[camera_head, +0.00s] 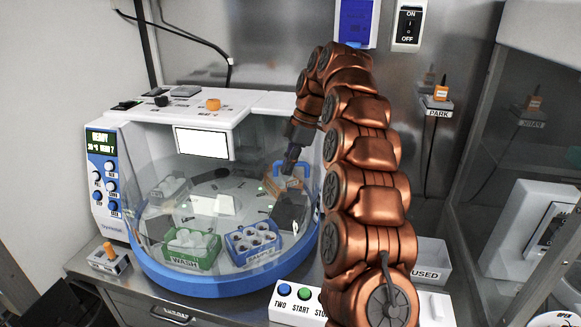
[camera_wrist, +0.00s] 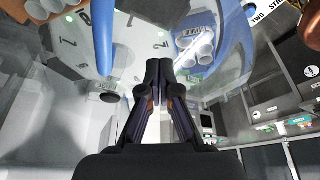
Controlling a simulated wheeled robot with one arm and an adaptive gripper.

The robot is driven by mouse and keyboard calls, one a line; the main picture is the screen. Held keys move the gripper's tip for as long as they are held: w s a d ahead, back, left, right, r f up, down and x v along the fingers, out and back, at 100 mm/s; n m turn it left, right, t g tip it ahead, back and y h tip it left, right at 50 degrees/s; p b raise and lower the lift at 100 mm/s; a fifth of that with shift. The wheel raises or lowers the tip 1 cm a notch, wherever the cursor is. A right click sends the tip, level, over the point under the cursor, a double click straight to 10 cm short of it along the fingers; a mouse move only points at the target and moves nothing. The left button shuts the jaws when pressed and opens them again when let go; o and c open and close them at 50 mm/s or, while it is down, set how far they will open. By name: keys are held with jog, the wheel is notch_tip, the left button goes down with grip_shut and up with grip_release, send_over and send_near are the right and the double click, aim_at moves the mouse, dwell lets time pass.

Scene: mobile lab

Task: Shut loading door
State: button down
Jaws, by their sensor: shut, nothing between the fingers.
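The analyser (camera_head: 185,285) has a blue rim and a clear curved cover around a round deck. The clear loading door seems part of this cover; its edges are faint and I cannot tell how far it stands open. A blue handle (camera_head: 307,170) shows at the cover's right side, beside my gripper (camera_head: 290,165). In the wrist view a blue bar (camera_wrist: 104,45), likely this handle, is left of my gripper (camera_wrist: 159,68), apart from the fingertips. My gripper is shut and empty, with its fingers together. My arm hides part of the cover's right side.
A green WASH rack (camera_head: 192,262) and a blue rack (camera_head: 252,262) with tubes sit on the deck. A button box (camera_head: 300,309) stands in front, a USED bin (camera_head: 431,270) at right. A small box with an orange knob (camera_head: 109,262) is at left.

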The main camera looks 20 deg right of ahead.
notch_tip(320, 180, up, 9)
jog(key=w+d+p, duration=0.1)
jog(key=w+p, duration=0.1)
jog(key=p, duration=0.8)
jog(key=shift+w+d, duration=0.25)
jog(key=shift+w, duration=0.05)
jog(key=shift+f, duration=0.1)
